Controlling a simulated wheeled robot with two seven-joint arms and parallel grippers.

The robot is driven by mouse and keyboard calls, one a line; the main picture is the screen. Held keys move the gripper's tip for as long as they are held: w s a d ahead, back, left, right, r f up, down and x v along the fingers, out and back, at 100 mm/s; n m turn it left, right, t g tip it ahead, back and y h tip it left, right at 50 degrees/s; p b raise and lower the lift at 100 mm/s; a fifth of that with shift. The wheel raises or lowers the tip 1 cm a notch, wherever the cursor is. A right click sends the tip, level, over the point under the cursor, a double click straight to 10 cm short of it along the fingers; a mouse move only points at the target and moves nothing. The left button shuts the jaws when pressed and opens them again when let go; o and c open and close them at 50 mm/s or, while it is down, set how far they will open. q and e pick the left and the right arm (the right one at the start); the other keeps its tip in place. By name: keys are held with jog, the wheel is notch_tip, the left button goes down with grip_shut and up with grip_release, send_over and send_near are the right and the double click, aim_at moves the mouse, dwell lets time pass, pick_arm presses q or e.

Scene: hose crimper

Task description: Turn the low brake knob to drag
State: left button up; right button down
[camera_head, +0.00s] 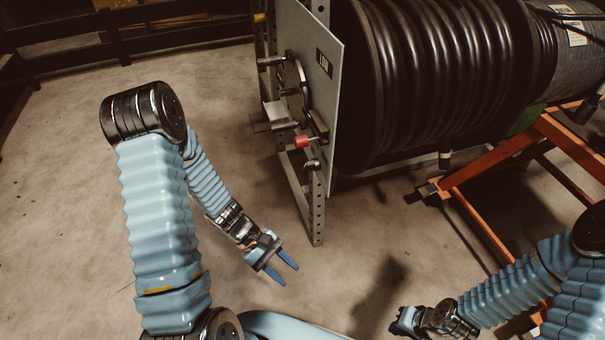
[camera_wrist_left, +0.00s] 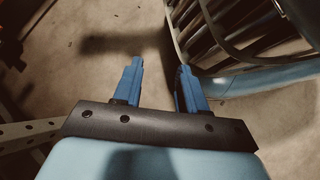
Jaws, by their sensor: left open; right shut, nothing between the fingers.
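The low brake assembly sits on a grey metal plate (camera_head: 328,85) with a dark label reading LOW (camera_head: 324,63). It has a round dark disc (camera_head: 293,85), grey brackets and a small red part (camera_head: 302,141); I cannot tell which part is the knob or how it is set. My left gripper (camera_head: 282,270) is open and empty, below and left of the plate, apart from it. Its blue fingers also show in the left wrist view (camera_wrist_left: 160,85), with bare floor between them. My right gripper (camera_head: 398,325) is shut and empty at the bottom edge.
A large black ribbed hose reel (camera_head: 430,80) fills the area behind the plate. A perforated steel post (camera_head: 316,205) stands below the plate, right of my left gripper. An orange frame (camera_head: 480,175) stands at the right. Open concrete floor (camera_head: 70,150) lies to the left.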

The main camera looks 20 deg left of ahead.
pick_arm(q)
jog(key=w+a+r+n+t+h+b, duration=0.1)
jog(key=w+a+r+n+t+h, duration=0.2)
jog(key=w+a+r+n+t, duration=0.35)
jog(key=t+b, duration=0.1)
jog(key=t, duration=0.6)
send_near(304, 167)
jog(key=shift+n+g+h, duration=0.25)
jog(key=shift+h, duration=0.15)
jog(key=x, duration=0.9)
jog(key=shift+w+d+r, duration=0.1)
jog(key=shift+w, duration=0.1)
jog(key=shift+c, duration=0.3)
jog(key=c, duration=0.7)
jog(key=shift+o, duration=0.2)
